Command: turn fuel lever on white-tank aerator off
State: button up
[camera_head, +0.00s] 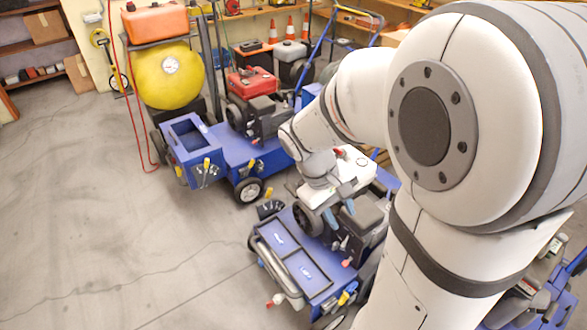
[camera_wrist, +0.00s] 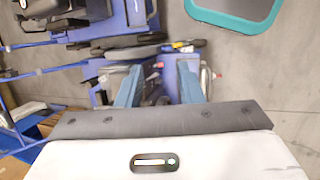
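A blue aerator (camera_head: 310,285) with a white tank (camera_head: 350,170) and a black engine (camera_head: 350,225) stands in front of me, partly hidden by my arm. My gripper (camera_head: 340,213) is beside its engine, with two blue fingers pointing down and apart. In the wrist view the fingers of my gripper (camera_wrist: 160,88) are also spread, with blue machine parts between and beyond them. A red-tipped part (camera_head: 347,262) shows low on the engine side, below the fingers. I cannot tell which small part is the fuel lever or its position. Nothing is visibly held.
Another engine with a whitish tank (camera_head: 288,50) stands farther back. A red hose (camera_head: 128,100) hangs at left. The concrete floor (camera_head: 90,230) at left is clear.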

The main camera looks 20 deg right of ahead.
jog(key=w+d+f+n+t+h+b, duration=0.15)
jog(key=w+f+n+h+b, duration=0.3)
jog(key=f, duration=0.75)
jog(key=w+d+f+n+h+b, duration=0.2)
jog(key=w+f+n+h+b, duration=0.3)
jog(key=f, duration=0.8)
jog(key=w+d+f+n+t+h+b, duration=0.1)
jog(key=w+d+f+n+h+b, duration=0.15)
jog(key=w+f+b, duration=0.65)
jog(key=n+t, duration=0.5)
jog(key=n, duration=0.1)
send_near(334, 248)
jog(key=shift+w+d+f+h+p, duration=0.2)
jog(key=shift+d+f+h+p, duration=0.1)
jog(key=shift+h, duration=0.1)
jog(key=shift+d+f+n+t, duration=0.1)
jog(key=shift+f+n+t, duration=0.1)
jog(key=shift+n+t, duration=0.1)
jog(key=b+x, duration=0.1)
jog(key=x, duration=0.6)
jog(key=shift+w+d+b, duration=0.15)
jog(key=shift+d+b, duration=0.05)
jog(key=shift+b, duration=0.1)
jog(key=shift+c, duration=0.4)
grip_shut()
